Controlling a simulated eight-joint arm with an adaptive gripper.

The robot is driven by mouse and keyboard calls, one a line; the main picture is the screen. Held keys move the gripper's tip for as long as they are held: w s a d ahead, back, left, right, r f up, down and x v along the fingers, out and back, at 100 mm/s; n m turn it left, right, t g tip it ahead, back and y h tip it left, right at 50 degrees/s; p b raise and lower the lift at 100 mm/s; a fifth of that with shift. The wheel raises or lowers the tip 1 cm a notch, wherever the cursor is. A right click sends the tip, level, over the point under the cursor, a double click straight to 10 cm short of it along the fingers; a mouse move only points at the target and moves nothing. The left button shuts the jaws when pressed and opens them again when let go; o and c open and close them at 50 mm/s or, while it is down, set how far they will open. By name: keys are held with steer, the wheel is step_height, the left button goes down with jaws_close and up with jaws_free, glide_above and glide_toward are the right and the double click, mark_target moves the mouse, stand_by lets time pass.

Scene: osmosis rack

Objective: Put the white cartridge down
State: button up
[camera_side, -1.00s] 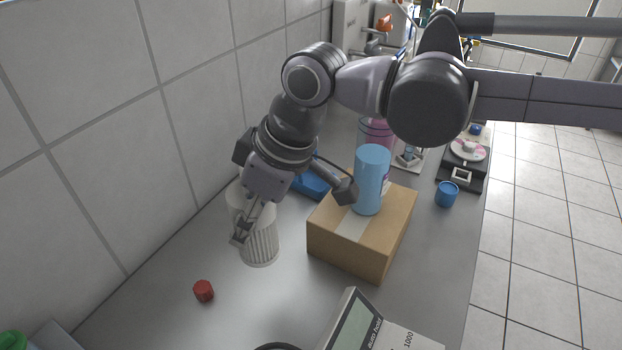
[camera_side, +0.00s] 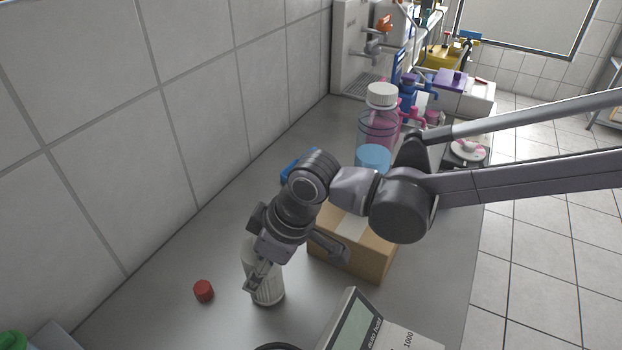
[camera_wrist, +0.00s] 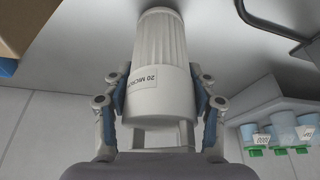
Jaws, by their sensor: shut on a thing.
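The white cartridge (camera_side: 267,287) is a ribbed cylinder with a smooth collar. In the wrist view the cartridge (camera_wrist: 161,75) shows a label reading "20 MICRO", and its ribbed end points away from me. My gripper (camera_wrist: 160,95) is shut on the smooth collar, with one blue-padded finger on each side. In the side view my gripper (camera_side: 258,274) holds the cartridge nearly upright over the grey counter (camera_side: 215,255). Whether its lower end touches the counter cannot be told. My arm hides part of the cartridge's top.
A red cap (camera_side: 203,291) lies left of the cartridge. A cardboard box (camera_side: 352,250) stands to the right, with a blue cylinder (camera_side: 373,158) behind my arm. A scale-like device (camera_side: 362,325) is at the front. The counter left of the cartridge is mostly clear.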

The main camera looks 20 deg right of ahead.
steer(key=shift+f, duration=0.45)
steer(key=shift+f, duration=0.15)
steer(key=o, duration=1.1)
steer(key=shift+o, duration=0.2)
steer(key=v, duration=1.2)
steer(key=shift+r, duration=0.25)
steer(key=shift+w, duration=0.1)
